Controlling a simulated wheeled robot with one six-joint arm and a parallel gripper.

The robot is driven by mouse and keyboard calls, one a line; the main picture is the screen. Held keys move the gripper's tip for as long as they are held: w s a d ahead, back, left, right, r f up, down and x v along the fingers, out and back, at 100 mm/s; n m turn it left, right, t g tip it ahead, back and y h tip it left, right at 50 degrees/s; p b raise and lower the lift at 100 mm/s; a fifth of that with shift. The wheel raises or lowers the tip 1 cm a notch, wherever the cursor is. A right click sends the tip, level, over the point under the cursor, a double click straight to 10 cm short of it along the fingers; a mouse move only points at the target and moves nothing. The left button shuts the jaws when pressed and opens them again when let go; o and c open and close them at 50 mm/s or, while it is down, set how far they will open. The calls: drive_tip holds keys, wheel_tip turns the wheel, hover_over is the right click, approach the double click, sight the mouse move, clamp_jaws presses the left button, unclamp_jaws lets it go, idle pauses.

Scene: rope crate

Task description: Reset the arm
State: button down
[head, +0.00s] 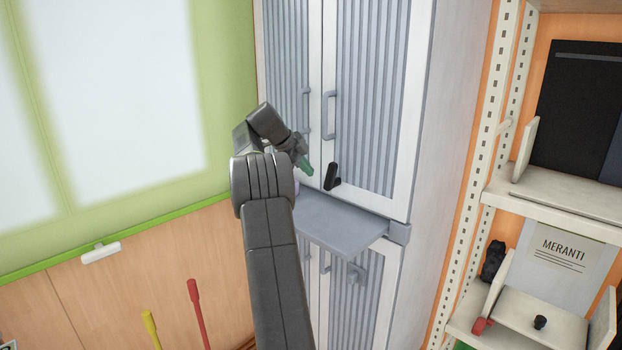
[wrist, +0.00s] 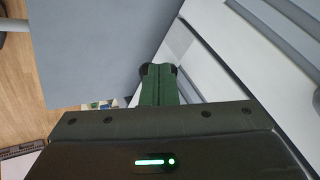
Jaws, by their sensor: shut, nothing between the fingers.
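My arm reaches up in front of a tall white cabinet (head: 435,110) with grey ribbed doors. My gripper (head: 306,166) is at its end, with green fingers, just above the back of a grey shelf (head: 335,222) that juts from the cabinet. In the wrist view the green fingers of my gripper (wrist: 157,84) lie together with nothing seen between them. The grey shelf (wrist: 90,45) fills the upper left there, and the white cabinet front runs along the right.
A small black upright object (head: 332,177) stands right of my gripper. Open shelving (head: 560,195) at the right holds a black panel, a MERANTI board (head: 552,255) and small items. A red handle (head: 198,310) and a yellow handle (head: 150,328) rise at the lower left.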

drive_tip(key=a+r, duration=0.4)
drive_tip(key=r, duration=0.1)
drive_tip(key=shift+s+p, duration=0.3)
drive_tip(key=shift+p, duration=0.05)
drive_tip(key=shift+f, duration=0.1)
